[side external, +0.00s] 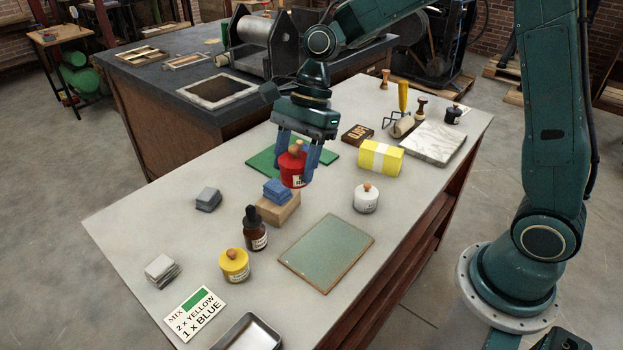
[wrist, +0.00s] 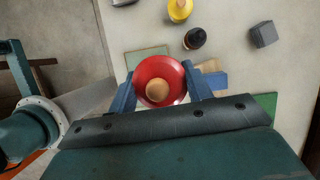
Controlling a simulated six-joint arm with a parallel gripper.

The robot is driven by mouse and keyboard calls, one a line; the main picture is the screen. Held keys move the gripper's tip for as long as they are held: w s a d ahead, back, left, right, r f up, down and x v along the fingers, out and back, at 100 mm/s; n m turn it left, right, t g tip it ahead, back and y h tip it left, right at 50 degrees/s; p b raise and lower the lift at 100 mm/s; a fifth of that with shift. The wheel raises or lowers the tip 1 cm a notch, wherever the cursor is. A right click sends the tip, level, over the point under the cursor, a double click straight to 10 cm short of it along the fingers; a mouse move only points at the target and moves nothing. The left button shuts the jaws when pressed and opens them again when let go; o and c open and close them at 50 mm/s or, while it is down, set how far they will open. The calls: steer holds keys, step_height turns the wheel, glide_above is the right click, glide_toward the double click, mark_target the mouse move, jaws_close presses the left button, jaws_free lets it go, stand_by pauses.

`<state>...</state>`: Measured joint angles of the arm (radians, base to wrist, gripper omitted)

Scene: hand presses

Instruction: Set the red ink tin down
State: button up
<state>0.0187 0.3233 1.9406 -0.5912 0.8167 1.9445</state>
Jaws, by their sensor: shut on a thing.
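The red ink tin (side external: 292,168) has a wooden knob on its lid and a white label. My gripper (side external: 298,160) is shut on it, with a blue finger on each side. In the side external view the tin appears above the bench, behind the wooden block with blue cloths; the exact height is hard to tell. In the wrist view the tin (wrist: 158,82) sits between the fingers, seen from above, knob towards the camera. Its underside is hidden there.
A green mat (side external: 262,163) lies behind the tin. A greenish plate (side external: 327,252) lies in front.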

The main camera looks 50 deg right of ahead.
steer(key=s+d, duration=0.3)
steer(key=d, duration=0.7)
steer(key=s+d, duration=0.3)
steer(key=d, duration=0.7)
steer(key=s+d, duration=0.4)
steer(key=d, duration=0.6)
steer(key=shift+m, duration=0.3)
step_height(320, 180, down, 16)
steer(key=shift+w+r, duration=0.15)
steer(key=shift+a, duration=0.1)
steer(key=shift+f, duration=1.9)
steer(key=shift+f, duration=0.1)
steer(key=o, duration=1.1)
steer(key=shift+o, duration=0.2)
